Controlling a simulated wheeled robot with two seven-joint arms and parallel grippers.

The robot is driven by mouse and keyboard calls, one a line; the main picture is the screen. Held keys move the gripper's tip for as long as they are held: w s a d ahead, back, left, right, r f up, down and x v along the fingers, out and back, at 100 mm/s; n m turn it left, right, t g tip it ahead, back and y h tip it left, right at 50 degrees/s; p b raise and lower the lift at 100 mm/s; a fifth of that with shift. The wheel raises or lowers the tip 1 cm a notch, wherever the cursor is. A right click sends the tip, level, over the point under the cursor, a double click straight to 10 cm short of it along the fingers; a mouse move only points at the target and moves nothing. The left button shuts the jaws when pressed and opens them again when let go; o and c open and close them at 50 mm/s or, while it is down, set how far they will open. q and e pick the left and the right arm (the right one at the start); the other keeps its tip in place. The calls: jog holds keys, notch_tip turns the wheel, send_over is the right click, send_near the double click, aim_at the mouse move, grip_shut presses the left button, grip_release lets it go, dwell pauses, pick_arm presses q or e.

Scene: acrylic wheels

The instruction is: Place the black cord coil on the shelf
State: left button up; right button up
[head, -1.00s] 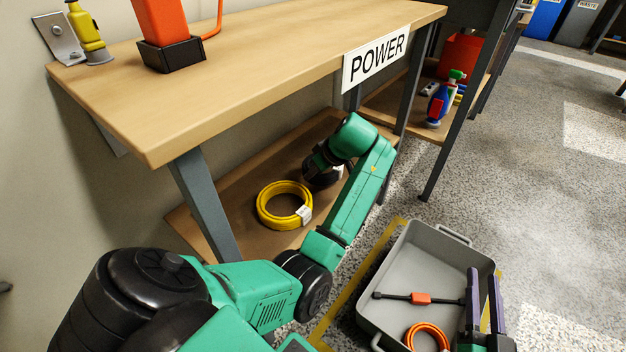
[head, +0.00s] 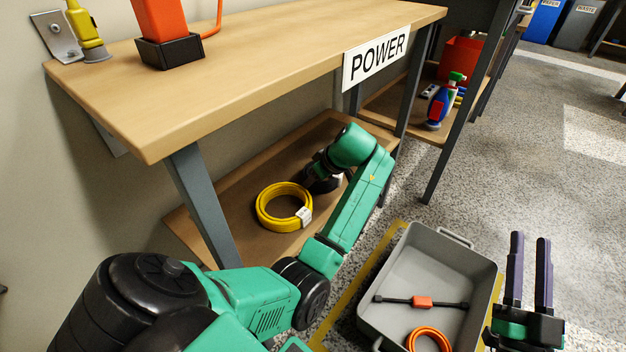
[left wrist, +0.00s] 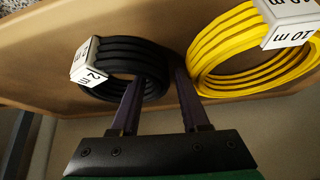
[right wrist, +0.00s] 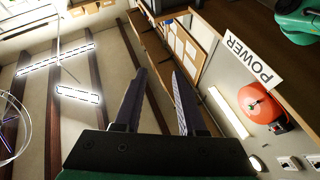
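The black cord coil (left wrist: 150,55) with a white "2 m" tag rests on the wooden lower shelf (head: 220,205) under the POWER bench. A yellow "10 m" coil (head: 268,214) lies close beside it, also in the left wrist view (left wrist: 215,60). My left gripper (left wrist: 159,75) is open, its fingers apart around the near side wall of the black coil, one finger between the two coils. In the head view my left arm mostly hides the black coil. My right gripper (head: 530,240) is open and empty, raised beside the grey tote.
The grey tote (head: 478,285) on the floor holds an orange cable ring (head: 428,333) and a black cable with an orange block (head: 422,302). The bench top (head: 270,58) overhangs the shelf, with a grey leg (head: 200,205) in front. The floor at right is clear.

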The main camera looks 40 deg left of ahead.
pick_arm(q)
jog(key=shift+d+r, duration=0.1)
jog(key=shift+r, duration=0.1)
pick_arm(e)
jog(key=shift+r, duration=0.1)
pick_arm(q)
jog(key=shift+r, duration=0.15)
jog(key=shift+p+v, duration=0.7)
jog(key=shift+v, duration=0.45)
jog(key=shift+p+v, duration=0.5)
jog(key=shift+v, duration=0.5)
jog(key=shift+p+v, duration=0.65)
jog(key=shift+v, duration=0.4)
jog(key=p+v, duration=0.2)
jog(key=v, duration=0.3)
pick_arm(e)
jog(key=s+a+f+g+h, duration=0.1)
jog(key=s+f+g, duration=0.4)
jog(key=f, duration=0.7)
jog(key=s+a+f+m+g, duration=0.1)
jog(key=s+f+g, duration=0.4)
jog(key=s+f, duration=0.3)
notch_tip(320, 180, down, 4)
jog(key=shift+f+h, duration=0.1)
jog(key=shift+h, duration=0.3)
pick_arm(q)
jog(key=shift+d, duration=0.1)
pick_arm(e)
jog(key=shift+w, duration=0.1)
